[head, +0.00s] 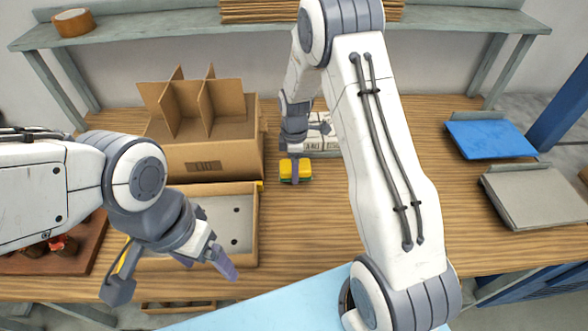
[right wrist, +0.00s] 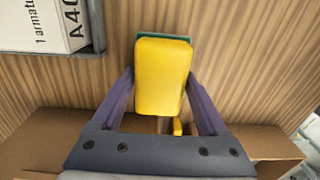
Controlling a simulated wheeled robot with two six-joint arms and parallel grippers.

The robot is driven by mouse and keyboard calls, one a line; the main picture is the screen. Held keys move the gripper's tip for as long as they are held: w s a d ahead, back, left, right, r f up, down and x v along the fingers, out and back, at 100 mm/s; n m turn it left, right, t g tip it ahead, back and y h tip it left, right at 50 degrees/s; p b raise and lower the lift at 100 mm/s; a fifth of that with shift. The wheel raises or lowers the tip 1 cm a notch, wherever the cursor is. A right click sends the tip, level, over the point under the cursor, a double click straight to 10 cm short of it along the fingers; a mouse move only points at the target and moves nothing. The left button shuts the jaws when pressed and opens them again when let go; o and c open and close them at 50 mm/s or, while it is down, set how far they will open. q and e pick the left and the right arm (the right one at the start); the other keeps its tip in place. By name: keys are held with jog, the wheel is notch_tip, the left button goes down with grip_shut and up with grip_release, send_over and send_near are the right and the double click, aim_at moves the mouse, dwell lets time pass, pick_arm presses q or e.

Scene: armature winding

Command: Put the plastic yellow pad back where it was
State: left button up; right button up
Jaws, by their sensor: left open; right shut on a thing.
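The yellow pad (head: 296,169), with a green layer at its edge, is held by my right gripper (head: 295,160) above or at the wooden table; I cannot tell if it touches the top. In the right wrist view the pad (right wrist: 163,78) sits between the two purple fingers of the right gripper (right wrist: 162,100). My left gripper (head: 172,276) is open and empty, over the front of the shallow cardboard tray (head: 250,225). A small yellow thing (right wrist: 178,126) shows below the pad, by a cardboard edge.
A divided cardboard box (head: 210,160) stands behind the tray. A white labelled box (head: 322,135) lies just behind the right gripper. A blue tray (head: 490,138) and a grey tray (head: 535,195) are at the right.

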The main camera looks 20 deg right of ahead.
jog(key=shift+f, duration=0.85)
jog(key=shift+f, duration=0.2)
jog(key=o, duration=1.2)
jog(key=shift+r, duration=0.1)
jog(key=shift+w+r, duration=0.1)
jog(key=shift+r, duration=0.1)
notch_tip(320, 180, up, 12)
jog(key=shift+f+b, duration=0.1)
jog(key=shift+b, duration=0.45)
